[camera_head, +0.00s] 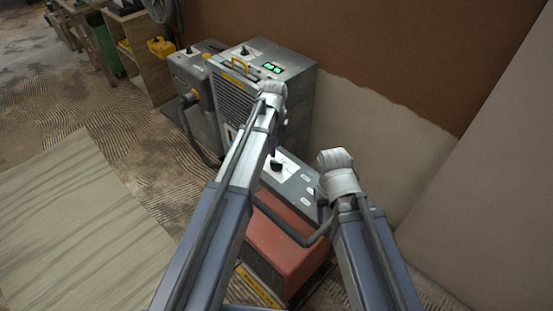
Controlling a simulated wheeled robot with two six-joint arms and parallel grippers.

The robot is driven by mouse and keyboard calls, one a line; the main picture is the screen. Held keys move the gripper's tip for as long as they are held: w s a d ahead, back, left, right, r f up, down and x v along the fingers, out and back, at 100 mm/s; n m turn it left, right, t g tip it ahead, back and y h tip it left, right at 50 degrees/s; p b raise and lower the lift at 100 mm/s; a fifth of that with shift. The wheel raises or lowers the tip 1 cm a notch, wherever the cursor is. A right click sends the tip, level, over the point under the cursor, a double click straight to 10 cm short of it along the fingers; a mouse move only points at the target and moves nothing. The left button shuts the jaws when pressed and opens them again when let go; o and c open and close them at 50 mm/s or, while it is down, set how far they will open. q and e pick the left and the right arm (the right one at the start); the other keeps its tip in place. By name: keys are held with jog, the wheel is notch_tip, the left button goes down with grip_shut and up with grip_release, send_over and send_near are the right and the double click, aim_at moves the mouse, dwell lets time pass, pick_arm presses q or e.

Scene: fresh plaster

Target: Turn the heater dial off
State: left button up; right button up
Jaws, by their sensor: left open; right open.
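The heater looks to be the red-orange box (290,250) with a sloped grey control panel (300,188) in the lower middle. Its dial is a black knob (277,165) on a white plate; I cannot read its setting. My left arm reaches up across the panel's left side. My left gripper (273,143) points down just above the dial, mostly hidden by its own arm; I cannot tell whether it touches. My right gripper (319,192) is mostly hidden below its white wrist, at the panel's right edge. Both are open, and I see nothing held.
A grey grilled machine (297,95) with a green display and a knob stands behind the heater. A smaller grey unit (190,80) with a knob is left of it. A wooden shelf (140,65) stands further back. A partly plastered wall (375,120) closes the right; floor at left is free.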

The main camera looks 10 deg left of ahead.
aim_at(275, 161)
pick_arm(q)
notch_tip(275, 161, down, 8)
jog(key=b, duration=0.7)
jog(key=shift+r, duration=0.25)
grip_shut()
